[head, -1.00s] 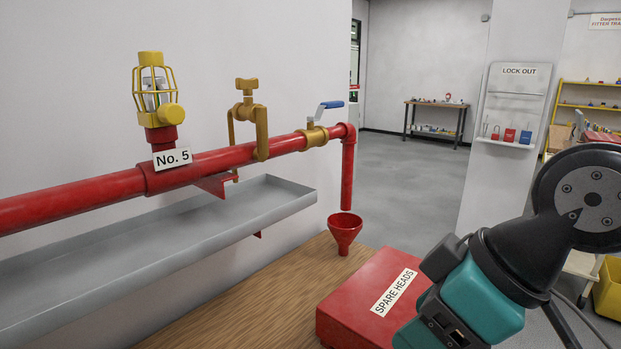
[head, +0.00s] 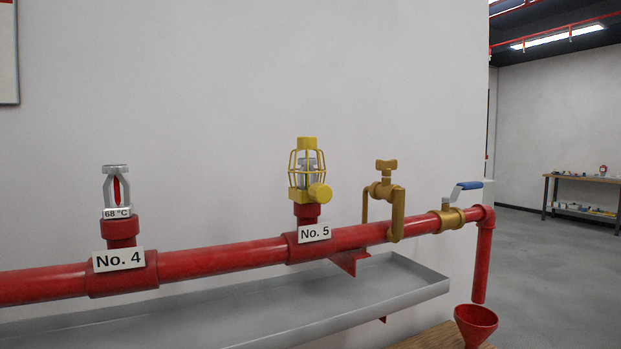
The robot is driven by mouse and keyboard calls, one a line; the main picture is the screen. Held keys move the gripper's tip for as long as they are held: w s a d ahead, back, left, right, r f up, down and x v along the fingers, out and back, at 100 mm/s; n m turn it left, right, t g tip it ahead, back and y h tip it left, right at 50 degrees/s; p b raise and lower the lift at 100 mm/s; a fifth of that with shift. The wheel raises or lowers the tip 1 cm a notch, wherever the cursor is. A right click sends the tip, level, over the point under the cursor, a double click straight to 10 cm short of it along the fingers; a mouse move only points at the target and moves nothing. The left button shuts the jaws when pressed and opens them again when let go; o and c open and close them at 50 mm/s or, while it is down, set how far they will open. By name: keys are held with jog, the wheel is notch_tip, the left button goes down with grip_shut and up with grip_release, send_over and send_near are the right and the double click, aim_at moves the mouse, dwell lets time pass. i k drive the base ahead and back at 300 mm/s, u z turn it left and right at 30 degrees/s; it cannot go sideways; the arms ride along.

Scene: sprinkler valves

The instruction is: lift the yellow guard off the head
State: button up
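The yellow guard (head: 293,170) is a wire cage with a solid cap on top and a round knob low on its front right. It stands upright around the silver sprinkler head (head: 309,174) on the red fitting labelled No. 5 (head: 314,233). The head shows only in part between the wires. A bare sprinkler head (head: 109,187) with a red bulb and a 68 °C tag stands at No. 4 to the left. My gripper is out of view.
The red pipe (head: 222,260) runs across above a grey drip tray (head: 400,284). Right of the guard are a brass clamp-like fitting (head: 397,210), a blue-handled valve (head: 448,215) and a red funnel (head: 476,322). The space above the guard is clear.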

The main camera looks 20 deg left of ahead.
aim_at(308, 144)
jog(key=z, duration=1.05)
jog(key=k, duration=1)
jog(key=u, duration=1.6)
jog(key=i, duration=0.5)
jog(key=z, duration=0.05)
